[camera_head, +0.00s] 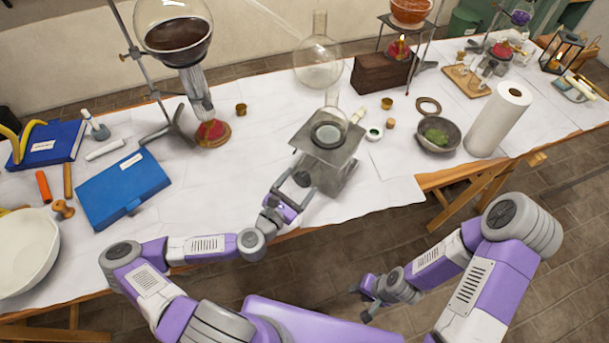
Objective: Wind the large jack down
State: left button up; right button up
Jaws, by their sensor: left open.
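The large jack (345,145) is a grey metal stand with a square top plate, near the front edge of the white-covered table. My right gripper (366,298) hangs in front of the table, over the floor, away from the jack. The state of its fingers is unclear.
A blue case (122,188) and a white basin (22,250) are on the left. A stand holds a dark-filled flask (178,35) behind. A paper roll (500,120) and a grey bowl (438,134) stand to the right. The tabletop left of the jack is mostly clear.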

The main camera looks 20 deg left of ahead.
aim_at(300, 183)
pick_arm(q)
jog(key=shift+p+v, duration=0.85)
jog(key=shift+v, duration=0.25)
jog(key=shift+s+a+p, duration=0.2)
jog(key=shift+s+p, duration=0.4)
jog(key=shift+s, duration=0.05)
jog(key=s+d+f+m+g+h, duration=0.5)
jog(key=s+d+f+m+g, duration=0.6)
jog(key=d+m, duration=0.15)
jog(key=s+a+f+m+g+y, duration=0.1)
jog(key=s+f+m+g+y, duration=0.1)
jog(key=s+f+m+g, duration=0.3)
jog(key=a+f+m+y, duration=0.2)
jog(key=a+m+y, duration=0.2)
jog(key=m, duration=0.5)
jog(key=shift+w+a+g, duration=0.3)
jog(key=shift+w+a, duration=0.05)
jog(key=shift+a, duration=0.5)
